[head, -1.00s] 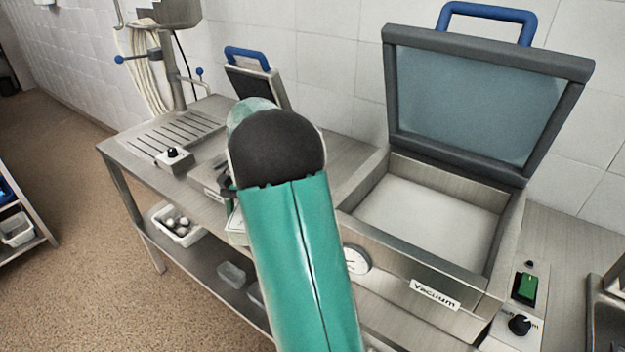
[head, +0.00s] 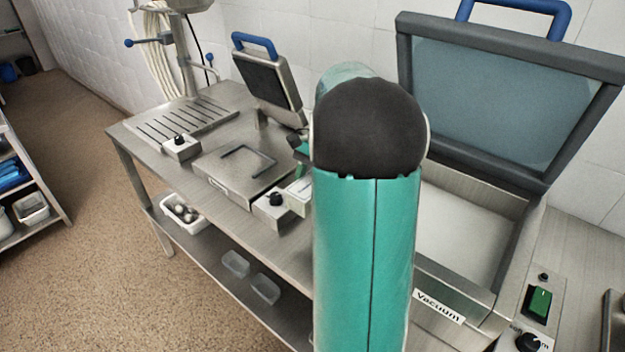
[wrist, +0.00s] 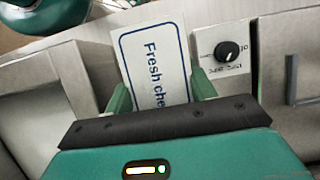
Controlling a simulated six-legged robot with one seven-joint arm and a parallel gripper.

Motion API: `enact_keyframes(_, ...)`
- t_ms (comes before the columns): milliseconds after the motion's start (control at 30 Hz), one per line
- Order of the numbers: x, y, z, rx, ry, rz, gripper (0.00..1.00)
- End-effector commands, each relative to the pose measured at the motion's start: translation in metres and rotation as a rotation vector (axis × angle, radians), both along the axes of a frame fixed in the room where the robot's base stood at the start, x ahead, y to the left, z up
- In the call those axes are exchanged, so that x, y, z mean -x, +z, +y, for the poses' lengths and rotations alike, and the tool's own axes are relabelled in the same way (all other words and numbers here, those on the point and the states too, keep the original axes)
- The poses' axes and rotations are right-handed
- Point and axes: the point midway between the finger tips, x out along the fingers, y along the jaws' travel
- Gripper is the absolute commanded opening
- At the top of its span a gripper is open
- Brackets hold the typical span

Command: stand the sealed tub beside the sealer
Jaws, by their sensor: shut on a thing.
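The sealed tub (wrist: 152,62) shows in the wrist view as a white label with blue print reading "Fresh che…". My gripper (wrist: 160,84) is shut on it, with a green finger at each side. In the head view my arm hides most of the gripper and tub; a pale labelled part of the tub (head: 299,192) shows left of the arm. The tub is close to the right side of the sealer (head: 225,178), near its knob box (head: 274,203). The sealer's lid (head: 266,80) stands open. I cannot tell whether the tub touches the bench.
A larger machine marked "Vacuum" (head: 440,306), lid raised, stands right of my arm. A slotted drainer (head: 185,118) and another knob box (head: 181,146) are left. The lower shelf (head: 205,255) holds clear tubs and a white bin (head: 185,213). A rack stands far left.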

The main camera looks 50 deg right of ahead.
Motion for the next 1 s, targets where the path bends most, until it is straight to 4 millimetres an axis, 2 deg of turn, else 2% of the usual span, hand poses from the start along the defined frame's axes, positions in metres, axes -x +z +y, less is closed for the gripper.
enact_keyframes(800,0.000,-0.088,-0.002,0.000,0.001,0.000,0.22)
enact_keyframes(1000,0.000,-0.103,-0.003,0.001,0.002,-0.001,0.22)
